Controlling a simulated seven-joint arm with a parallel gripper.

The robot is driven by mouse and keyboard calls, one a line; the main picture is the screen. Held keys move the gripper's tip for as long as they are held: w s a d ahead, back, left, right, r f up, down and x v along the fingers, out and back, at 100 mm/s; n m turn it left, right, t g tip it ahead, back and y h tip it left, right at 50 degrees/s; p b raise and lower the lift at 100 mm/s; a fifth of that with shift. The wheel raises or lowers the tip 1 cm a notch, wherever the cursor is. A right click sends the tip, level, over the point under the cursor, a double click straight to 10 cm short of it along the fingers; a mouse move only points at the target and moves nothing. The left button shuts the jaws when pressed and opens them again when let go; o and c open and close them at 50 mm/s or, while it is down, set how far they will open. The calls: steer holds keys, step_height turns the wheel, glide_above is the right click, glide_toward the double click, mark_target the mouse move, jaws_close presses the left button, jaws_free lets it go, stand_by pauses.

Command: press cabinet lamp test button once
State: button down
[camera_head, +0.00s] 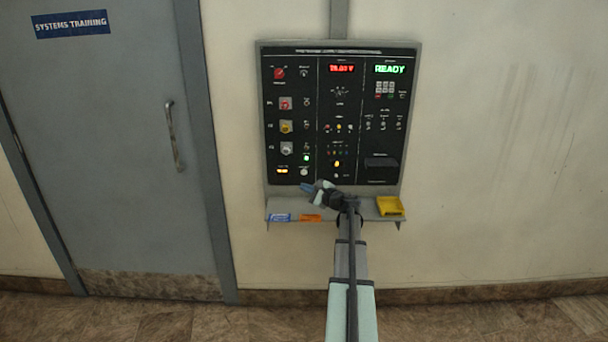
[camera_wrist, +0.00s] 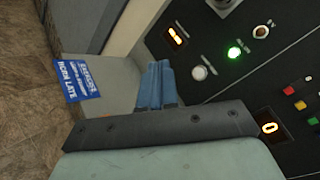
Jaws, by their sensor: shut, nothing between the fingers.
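The black control cabinet (camera_head: 371,170) hangs on the wall. A pale round button (camera_head: 304,172) sits low on its left panel, below a lit green lamp (camera_head: 306,158); no label on it is legible. In the wrist view the pale button (camera_wrist: 199,73) lies just right of my blue fingertips, with the green lamp (camera_wrist: 235,51) farther right. My gripper (camera_head: 306,187) is shut and empty, in front of the panel's lower edge, over the shelf. In the wrist view my gripper (camera_wrist: 158,68) appears apart from the button, though the depth gap is hard to judge.
A grey shelf (camera_head: 364,205) juts out below the panel. It carries a blue card (camera_head: 279,217), an orange item (camera_head: 311,217) and a yellow tray (camera_head: 390,205). A lit orange display (camera_wrist: 175,35) is near the button. A grey door (camera_head: 110,150) stands left.

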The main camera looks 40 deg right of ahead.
steer(key=w+d, duration=0.6)
stand_by(0.5)
steer(key=shift+w+d, duration=0.15)
steer(key=shift+d, duration=0.05)
stand_by(1.8)
steer(key=shift+w+d, duration=0.15)
steer(key=shift+w, duration=0.05)
steer(key=shift+w+d, duration=0.25)
steer(key=shift+d, duration=0.05)
stand_by(0.9)
steer(key=shift+s+a, duration=0.1)
steer(key=shift+a, duration=0.05)
steer(key=shift+s+a, duration=0.45)
steer(key=shift+s, duration=0.05)
steer(key=shift+a, duration=0.1)
stand_by(0.4)
steer(key=shift+s+a, duration=1.65)
steer(key=shift+s, duration=0.1)
